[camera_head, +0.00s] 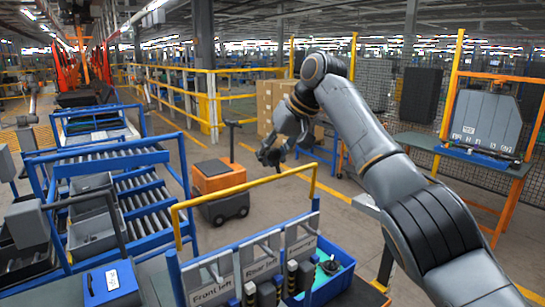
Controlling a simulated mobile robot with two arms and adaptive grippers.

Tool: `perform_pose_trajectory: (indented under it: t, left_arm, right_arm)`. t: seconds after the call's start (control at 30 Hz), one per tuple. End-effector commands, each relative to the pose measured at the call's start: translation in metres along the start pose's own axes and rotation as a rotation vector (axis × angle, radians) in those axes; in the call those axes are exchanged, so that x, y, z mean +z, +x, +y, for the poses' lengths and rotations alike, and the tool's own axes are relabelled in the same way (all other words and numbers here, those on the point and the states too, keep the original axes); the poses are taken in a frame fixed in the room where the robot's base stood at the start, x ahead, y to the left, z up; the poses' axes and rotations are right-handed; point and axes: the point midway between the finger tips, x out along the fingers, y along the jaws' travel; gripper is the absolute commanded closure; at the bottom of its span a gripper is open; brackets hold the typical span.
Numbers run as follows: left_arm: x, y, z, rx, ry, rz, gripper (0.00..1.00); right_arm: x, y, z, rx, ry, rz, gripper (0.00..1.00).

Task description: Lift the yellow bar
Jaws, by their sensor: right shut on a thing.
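The yellow bar (235,189) spans the top of a blue-framed rack in the lower middle of the head view. It slopes up from left to right, and its bent ends run down toward the rack. The fingers are small and dark here, so the exact contact is hard to see. My right arm comes in from the lower right. My left gripper is out of view.
Below the bar hang grey labelled plates (210,281). A blue bin (330,272) stands at the rack's right. An orange and black cart (219,181) stands behind. A blue roller rack (125,190) fills the left, and a table with a grey panel (486,122) is at right.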

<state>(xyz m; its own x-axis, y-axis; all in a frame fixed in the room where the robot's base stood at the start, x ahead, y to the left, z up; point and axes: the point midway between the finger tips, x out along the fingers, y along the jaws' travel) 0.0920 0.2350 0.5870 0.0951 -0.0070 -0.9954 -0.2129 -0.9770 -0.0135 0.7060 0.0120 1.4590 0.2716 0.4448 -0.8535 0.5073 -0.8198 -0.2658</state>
Motion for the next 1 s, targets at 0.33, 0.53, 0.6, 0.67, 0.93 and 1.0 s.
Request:
perform_pose_trajectory:
  t: [0.33,0.53,0.6,0.67,0.93,1.0]
  left_arm:
    - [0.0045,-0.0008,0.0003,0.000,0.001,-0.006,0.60]
    - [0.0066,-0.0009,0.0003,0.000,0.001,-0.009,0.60]
    - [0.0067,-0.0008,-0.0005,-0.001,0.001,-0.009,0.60]
    - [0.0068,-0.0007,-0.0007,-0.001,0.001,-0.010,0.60]
    - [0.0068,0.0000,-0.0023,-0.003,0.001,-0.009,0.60]
    - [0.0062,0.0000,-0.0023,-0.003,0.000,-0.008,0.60]
  right_arm:
    - [-0.0044,-0.0104,-0.0017,0.010,-0.002,0.015,1.00]
    - [-0.0044,-0.0105,-0.0020,0.009,-0.002,0.015,0.62]
    - [-0.0038,-0.0097,-0.0021,0.009,-0.002,0.012,0.47]
    - [-0.0031,-0.0084,-0.0021,0.008,-0.002,0.009,0.45]
    - [-0.0014,-0.0061,-0.0022,0.007,-0.001,0.002,0.45]
    - [-0.0015,-0.0095,-0.0022,0.007,-0.001,0.003,0.45]
